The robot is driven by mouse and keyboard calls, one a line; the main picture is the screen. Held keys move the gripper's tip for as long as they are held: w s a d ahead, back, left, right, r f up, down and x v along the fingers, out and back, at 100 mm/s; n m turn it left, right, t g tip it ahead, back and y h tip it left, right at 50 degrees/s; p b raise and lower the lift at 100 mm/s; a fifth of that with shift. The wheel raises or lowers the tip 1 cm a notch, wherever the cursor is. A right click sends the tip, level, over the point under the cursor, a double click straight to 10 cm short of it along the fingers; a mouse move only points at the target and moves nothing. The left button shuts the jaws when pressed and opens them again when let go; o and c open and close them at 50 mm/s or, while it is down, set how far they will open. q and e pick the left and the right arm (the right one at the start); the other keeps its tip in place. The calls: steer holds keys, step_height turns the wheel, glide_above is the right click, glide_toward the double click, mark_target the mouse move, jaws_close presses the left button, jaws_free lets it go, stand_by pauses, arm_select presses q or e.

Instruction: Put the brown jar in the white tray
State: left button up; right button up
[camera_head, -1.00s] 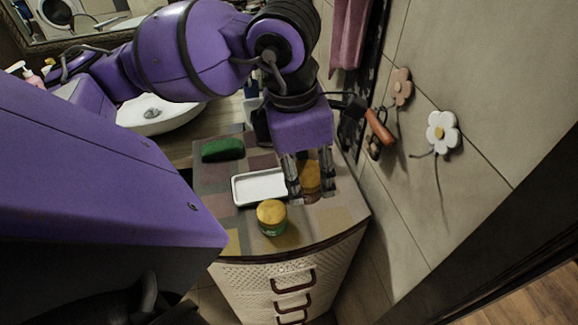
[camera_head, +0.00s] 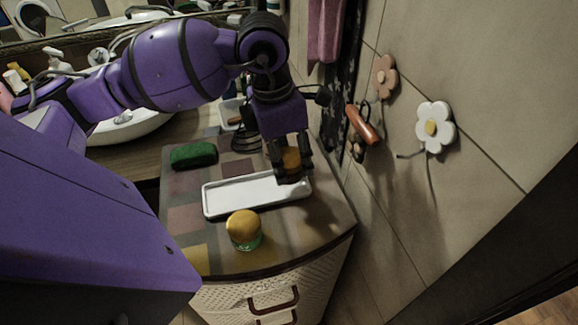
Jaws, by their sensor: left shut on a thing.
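The brown jar (camera_head: 291,159) is between the fingers of my left gripper (camera_head: 289,172), which is shut on it and points down. The fingers hide part of the jar. The white tray (camera_head: 236,195) is a shallow rectangle on the patterned cabinet top. The jar and fingertips are at the right end of the tray, over or inside it; I cannot tell whether the jar touches the tray floor. The rest of the tray looks empty. My right gripper is not in view.
A yellow-lidded green jar (camera_head: 244,229) stands just in front of the tray. A dark green sponge-like block (camera_head: 194,155) lies behind it. A washbasin (camera_head: 128,128) is to the left. A tiled wall with flower hooks (camera_head: 435,127) is close on the right.

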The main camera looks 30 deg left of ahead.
arm_select(q)
steer(key=shift+w+a+f, duration=0.15)
steer(key=shift+w+f, duration=0.2)
steer(key=shift+f, duration=1.7)
steer(key=shift+f, duration=0.2)
steer(key=o, duration=1.3)
steer(key=r, duration=0.4)
steer(key=s+r, duration=0.1)
steer(key=r, duration=0.3)
steer(key=a+r, duration=0.1)
steer(key=r, duration=0.3)
steer(key=shift+s+a+r, duration=0.1)
steer(key=shift+s+r, duration=0.05)
